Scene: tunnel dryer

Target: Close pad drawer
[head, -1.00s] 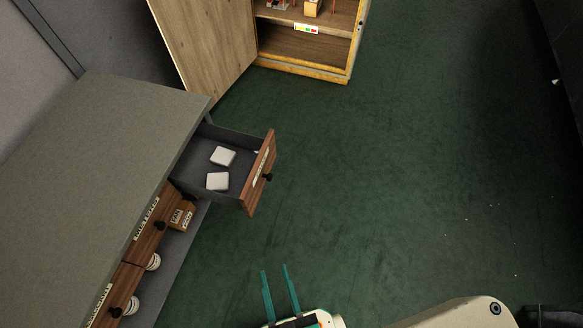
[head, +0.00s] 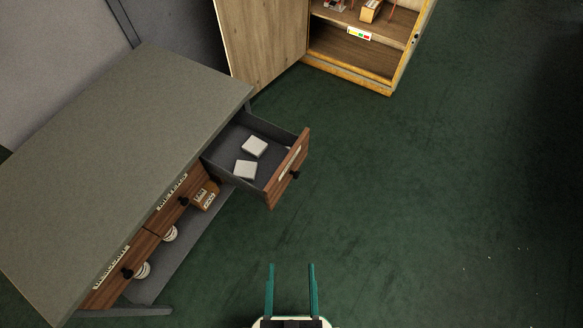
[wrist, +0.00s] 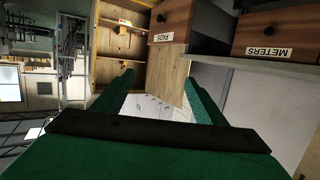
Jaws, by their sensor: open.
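The pad drawer (head: 289,168) stands pulled out from the far end of the grey bench, with two white pads (head: 254,147) lying inside. It has a wooden front with a dark round knob. In the wrist view its front (wrist: 172,20) shows at the top with a PADS label below the knob. My gripper (head: 291,266) is open and empty, with two green fingers pointing forward. It is in front of the drawer, below it in the head view, and apart from it.
The grey bench (head: 120,150) has more shut drawers, including the meters drawer (wrist: 268,35), and a lower shelf (head: 185,250) with white rolls and a small box. A wooden cabinet (head: 350,60) stands open behind. The green floor to the right is clear.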

